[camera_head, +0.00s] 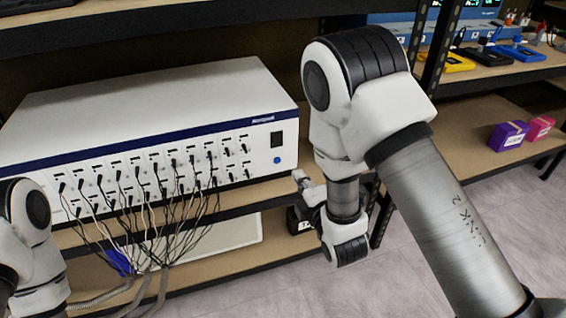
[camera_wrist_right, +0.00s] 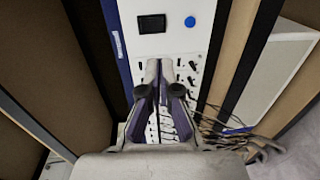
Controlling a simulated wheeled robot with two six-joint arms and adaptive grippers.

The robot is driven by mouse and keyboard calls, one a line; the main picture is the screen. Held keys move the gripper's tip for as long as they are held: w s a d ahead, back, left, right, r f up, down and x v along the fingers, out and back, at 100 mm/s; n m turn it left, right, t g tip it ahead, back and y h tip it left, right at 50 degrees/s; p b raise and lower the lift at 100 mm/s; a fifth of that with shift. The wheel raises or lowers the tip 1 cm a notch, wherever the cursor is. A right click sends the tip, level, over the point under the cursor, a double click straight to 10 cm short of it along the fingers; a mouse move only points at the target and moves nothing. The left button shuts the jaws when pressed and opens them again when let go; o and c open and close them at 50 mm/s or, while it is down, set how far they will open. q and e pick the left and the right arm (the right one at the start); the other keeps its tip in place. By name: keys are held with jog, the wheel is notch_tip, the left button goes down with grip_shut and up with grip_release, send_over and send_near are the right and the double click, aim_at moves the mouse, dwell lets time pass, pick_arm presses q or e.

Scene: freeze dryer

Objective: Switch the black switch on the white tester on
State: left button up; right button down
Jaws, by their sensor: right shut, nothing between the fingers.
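The white tester (camera_head: 190,95) is a wide box with a dark blue stripe, standing on a shelf in the head view. Its black switch (camera_head: 276,139) is at the right end of the front panel, above a round blue button (camera_head: 277,160). In the wrist view the black switch (camera_wrist_right: 152,23) shows at the top, with the blue button (camera_wrist_right: 190,21) to its right. My right gripper (camera_wrist_right: 164,65) is shut and empty, its fingertips pointing at the panel below the switch and seemingly apart from it. In the head view my right gripper (camera_head: 302,180) is right of the tester, partly hidden by my arm. My left gripper is out of view.
Several black cables (camera_head: 165,195) hang from the tester's sockets. A white flat panel (camera_head: 230,234) lies on the lower shelf. Dark shelf posts (camera_head: 432,55) stand at the right. Purple and pink boxes (camera_head: 508,136) sit on the right shelf. Open floor lies at lower right.

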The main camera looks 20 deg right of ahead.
aim_at(278, 146)
jog(key=shift+r, duration=0.1)
jog(key=w+b, duration=0.1)
jog(key=w, duration=0.3)
jog(key=w+f+b, duration=0.1)
jog(key=w, duration=0.3)
jog(key=w+f+b, duration=0.1)
jog(key=w, duration=0.3)
jog(key=shift+w+a, duration=0.2)
jog(key=shift+w, duration=0.2)
jog(key=shift+w+r, duration=0.1)
jog(key=shift+w, duration=0.45)
